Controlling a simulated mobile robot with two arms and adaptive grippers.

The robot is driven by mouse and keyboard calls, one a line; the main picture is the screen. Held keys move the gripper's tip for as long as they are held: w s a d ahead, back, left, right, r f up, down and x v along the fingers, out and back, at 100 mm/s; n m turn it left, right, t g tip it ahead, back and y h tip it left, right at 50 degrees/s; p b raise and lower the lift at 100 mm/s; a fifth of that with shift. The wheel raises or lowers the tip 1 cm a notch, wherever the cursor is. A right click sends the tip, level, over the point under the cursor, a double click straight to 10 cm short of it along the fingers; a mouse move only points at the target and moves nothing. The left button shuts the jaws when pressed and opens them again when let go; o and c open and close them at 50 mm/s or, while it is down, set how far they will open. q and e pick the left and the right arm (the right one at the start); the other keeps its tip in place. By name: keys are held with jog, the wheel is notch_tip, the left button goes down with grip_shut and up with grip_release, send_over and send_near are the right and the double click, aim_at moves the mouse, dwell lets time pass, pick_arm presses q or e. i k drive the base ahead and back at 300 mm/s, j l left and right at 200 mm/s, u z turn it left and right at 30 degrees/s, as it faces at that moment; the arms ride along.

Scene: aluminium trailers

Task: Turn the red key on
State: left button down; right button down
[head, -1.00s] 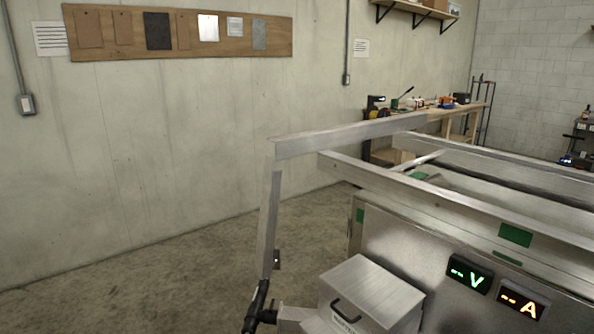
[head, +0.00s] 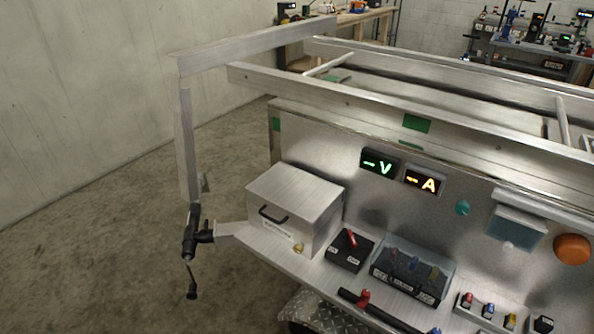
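A red key-like handle (head: 351,238) stands tilted on top of a small black switch box (head: 345,259), on the metal shelf at the front of the trailer. The box has small white labels, too small to read. A second red part (head: 364,297) sits on a black bar nearer the front edge of the shelf. Neither of my grippers shows in the head view.
A metal box (head: 285,196) with a black handle stands left of the switch box. A clear-covered switch panel (head: 412,267) is to its right. Lit V (head: 379,164) and A (head: 424,182) displays are above. A black fitting (head: 192,238) juts out at left.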

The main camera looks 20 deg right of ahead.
aim_at(351, 243)
jog(key=j+z, duration=0.15)
jog(key=z, duration=0.25)
jog(key=j+z, duration=0.1)
jog(key=z, duration=0.3)
jog(key=j+z, duration=0.15)
jog(key=z, duration=0.25)
jog(key=j+z, duration=0.1)
jog(key=z, duration=0.3)
jog(key=k+l, duration=0.05)
